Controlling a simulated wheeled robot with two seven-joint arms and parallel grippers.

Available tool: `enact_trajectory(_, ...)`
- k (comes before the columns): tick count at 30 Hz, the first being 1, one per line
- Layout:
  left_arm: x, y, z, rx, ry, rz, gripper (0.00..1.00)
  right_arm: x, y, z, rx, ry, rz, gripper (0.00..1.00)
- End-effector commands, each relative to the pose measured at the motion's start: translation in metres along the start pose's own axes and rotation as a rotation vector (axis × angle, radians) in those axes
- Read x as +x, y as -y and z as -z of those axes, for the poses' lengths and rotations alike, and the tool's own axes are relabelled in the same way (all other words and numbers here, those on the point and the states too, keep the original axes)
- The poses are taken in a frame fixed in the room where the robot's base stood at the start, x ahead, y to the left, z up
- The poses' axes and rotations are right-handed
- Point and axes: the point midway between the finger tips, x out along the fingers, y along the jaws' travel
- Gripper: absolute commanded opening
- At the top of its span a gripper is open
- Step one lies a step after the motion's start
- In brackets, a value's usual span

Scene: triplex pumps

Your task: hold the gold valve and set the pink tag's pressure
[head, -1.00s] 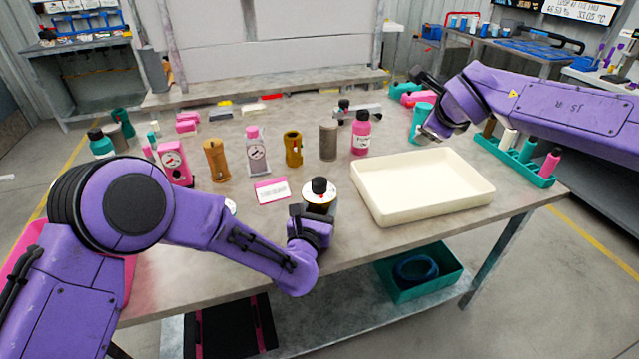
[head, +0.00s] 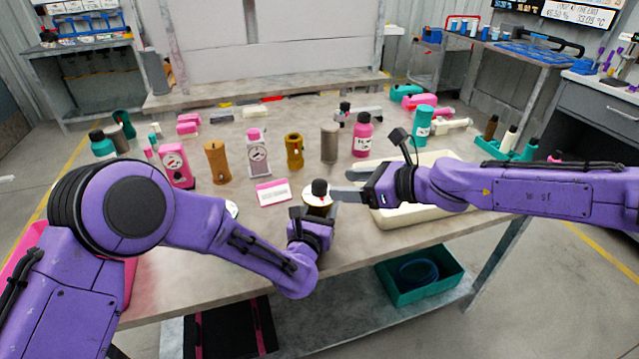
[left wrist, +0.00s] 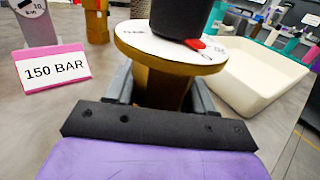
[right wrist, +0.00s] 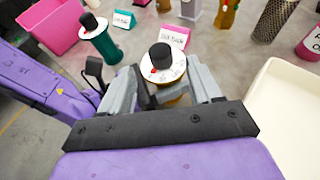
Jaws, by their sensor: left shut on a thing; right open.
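The gold valve (head: 317,201) stands upright near the table's front edge. It has a gold body (left wrist: 160,83), a white dial disc (left wrist: 140,42) on top and a black knob (left wrist: 180,16) with a red pointer. My left gripper (head: 312,216) is shut around the gold body. My right gripper (head: 346,195) is open and comes in from the right, close to the knob. In the right wrist view its fingers (right wrist: 165,82) flank the dial from the near side; contact is unclear. The pink tag (left wrist: 54,69) reads "150 BAR" and stands left of the valve.
A cream tray (head: 440,162) lies right of the valve, partly under my right arm. Several bottles and cylinders, including a pink bottle (head: 362,136), stand behind. A similar teal valve (right wrist: 99,40) with a black knob shows in the right wrist view.

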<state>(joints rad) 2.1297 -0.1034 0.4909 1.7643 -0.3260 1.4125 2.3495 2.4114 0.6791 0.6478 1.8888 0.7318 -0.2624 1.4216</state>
Motion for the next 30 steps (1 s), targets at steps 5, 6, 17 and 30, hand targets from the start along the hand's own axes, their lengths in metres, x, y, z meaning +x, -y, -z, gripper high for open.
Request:
enact_trajectory(5,0.000,0.000,-0.001,0.000,0.002,-0.001,0.07,0.045,0.000,0.001,0.002,-0.002,-0.001,0.63)
enact_trajectory(6,0.000,0.000,-0.001,0.000,0.002,-0.001,0.07,0.052,-0.001,0.001,0.002,-0.001,-0.002,0.63)
enact_trajectory(17,0.000,0.000,-0.001,-0.001,0.002,0.000,0.07,0.080,0.000,0.000,-0.001,0.001,0.001,0.63)
enact_trajectory(30,0.000,0.000,-0.001,0.000,0.002,0.000,0.07,0.079,0.001,-0.001,-0.002,0.001,0.001,0.11)
